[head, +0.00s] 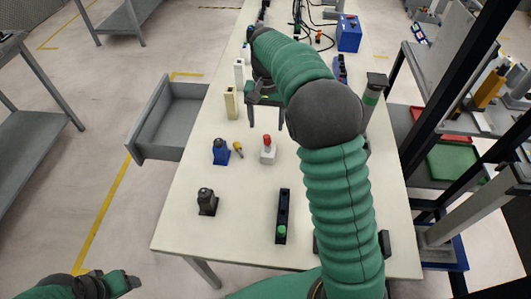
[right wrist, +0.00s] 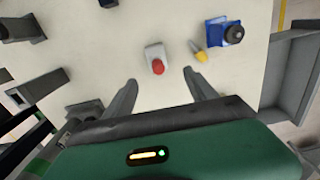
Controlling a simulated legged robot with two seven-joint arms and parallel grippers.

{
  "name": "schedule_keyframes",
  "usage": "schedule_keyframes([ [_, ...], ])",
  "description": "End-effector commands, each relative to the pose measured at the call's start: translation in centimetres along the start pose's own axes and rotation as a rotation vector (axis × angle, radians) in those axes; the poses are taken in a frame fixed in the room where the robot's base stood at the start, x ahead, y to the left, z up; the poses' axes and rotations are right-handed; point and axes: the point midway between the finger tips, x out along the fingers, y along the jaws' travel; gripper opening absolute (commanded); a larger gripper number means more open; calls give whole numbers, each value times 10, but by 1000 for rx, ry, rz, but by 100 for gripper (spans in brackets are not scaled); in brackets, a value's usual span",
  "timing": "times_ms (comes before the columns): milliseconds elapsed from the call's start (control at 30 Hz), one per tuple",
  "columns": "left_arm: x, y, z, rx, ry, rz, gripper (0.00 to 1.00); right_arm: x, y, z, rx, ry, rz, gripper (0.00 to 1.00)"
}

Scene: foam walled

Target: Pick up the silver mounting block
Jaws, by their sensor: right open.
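The light grey block with a red knob (head: 267,156) stands upright on the table and best matches the silver mounting block, though its colour is not certain. In the right wrist view the same block (right wrist: 155,53) lies just beyond the gap between my fingers. My right gripper (head: 266,106) is open and empty, with its fingers apart; in the wrist view its tips (right wrist: 160,80) flank the near side of the red knob without touching. My left gripper (head: 128,283) is at the bottom left, off the table; its jaw state is unclear.
A dark block (head: 207,203), a black rail (head: 283,212) and a cream block (head: 231,104) are also on the table. A grey open drawer (head: 160,143) is at the left edge.

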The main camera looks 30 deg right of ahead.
Motion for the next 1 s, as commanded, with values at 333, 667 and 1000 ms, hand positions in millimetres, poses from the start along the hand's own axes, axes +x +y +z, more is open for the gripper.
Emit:
schedule_keyframes([
  [333,12,0,3,0,0,0,65,79,0,0,1,-1,0,65],
  [667,20,0,5,0,0,0,65,128,8,3,0,-3,2,65],
  [1000,20,0,5,0,0,0,65,135,8,3,0,0,0,59],
])
